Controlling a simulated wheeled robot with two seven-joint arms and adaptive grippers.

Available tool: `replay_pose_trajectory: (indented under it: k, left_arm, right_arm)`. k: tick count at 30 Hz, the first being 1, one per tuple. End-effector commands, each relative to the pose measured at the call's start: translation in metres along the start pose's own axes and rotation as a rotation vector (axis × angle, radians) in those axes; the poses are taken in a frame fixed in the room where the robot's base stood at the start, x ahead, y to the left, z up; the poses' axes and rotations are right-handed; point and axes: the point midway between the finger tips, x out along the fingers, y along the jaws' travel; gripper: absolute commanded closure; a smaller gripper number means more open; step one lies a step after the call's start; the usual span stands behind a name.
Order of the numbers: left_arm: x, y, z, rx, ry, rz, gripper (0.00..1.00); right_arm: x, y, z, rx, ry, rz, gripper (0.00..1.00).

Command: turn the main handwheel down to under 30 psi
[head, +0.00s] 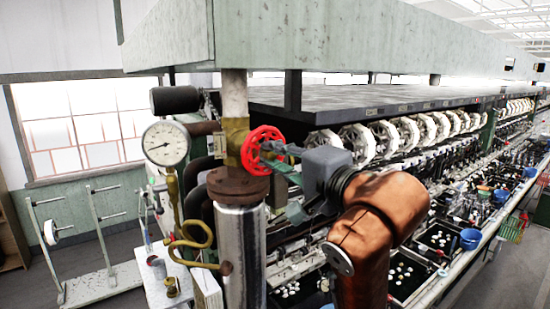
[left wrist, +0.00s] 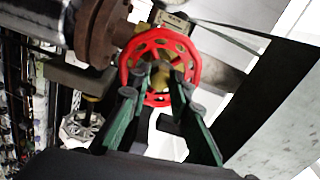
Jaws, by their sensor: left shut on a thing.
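The red main handwheel (head: 250,150) is mounted on a brass valve body (head: 235,141) on the vertical pipe. My left gripper (head: 268,149) reaches in from the right and is shut at the wheel. In the left wrist view the fingers of my left gripper (left wrist: 160,76) close at the middle and lower part of the handwheel (left wrist: 158,42); the exact contact is partly hidden by the fingertips. The round white pressure gauge (head: 166,144) hangs left of the valve. Its dark needle points roughly left; the numbers are too small to read. My right gripper is not in view.
A silver-wrapped pipe (head: 242,250) stands below the valve, with a coiled brass tube (head: 192,235) beside it. A long reeling machine with white reels (head: 361,141) and basins runs to the right. A pale overhead beam (head: 320,40) crosses above.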

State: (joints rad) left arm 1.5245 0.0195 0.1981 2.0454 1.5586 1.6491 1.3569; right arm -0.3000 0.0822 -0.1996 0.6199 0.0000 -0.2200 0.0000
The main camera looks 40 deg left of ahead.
Motion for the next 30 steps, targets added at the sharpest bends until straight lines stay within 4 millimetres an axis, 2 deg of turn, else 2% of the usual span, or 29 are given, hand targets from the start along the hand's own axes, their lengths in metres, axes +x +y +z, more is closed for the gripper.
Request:
replay_pose_trajectory:
  k: [18, 22, 28, 29, 30]
  left_arm:
    - [0.000, 0.003, 0.000, -0.841, -0.002, 0.005, 1.00]
    - [0.000, 0.002, 0.000, -0.912, -0.001, 0.004, 1.00]
    - [0.000, 0.002, 0.000, -0.917, -0.001, 0.004, 1.00]
    - [0.000, 0.002, 0.000, -0.917, -0.001, 0.004, 0.79]
    - [0.000, 0.002, 0.000, -0.917, -0.001, 0.004, 0.77]
  right_arm:
    - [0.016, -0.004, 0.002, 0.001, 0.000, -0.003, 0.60]
    - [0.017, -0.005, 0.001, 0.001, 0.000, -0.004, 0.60]
    - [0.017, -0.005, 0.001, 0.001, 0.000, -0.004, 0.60]
    - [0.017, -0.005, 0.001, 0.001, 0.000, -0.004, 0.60]
    - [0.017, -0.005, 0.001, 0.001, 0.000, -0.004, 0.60]
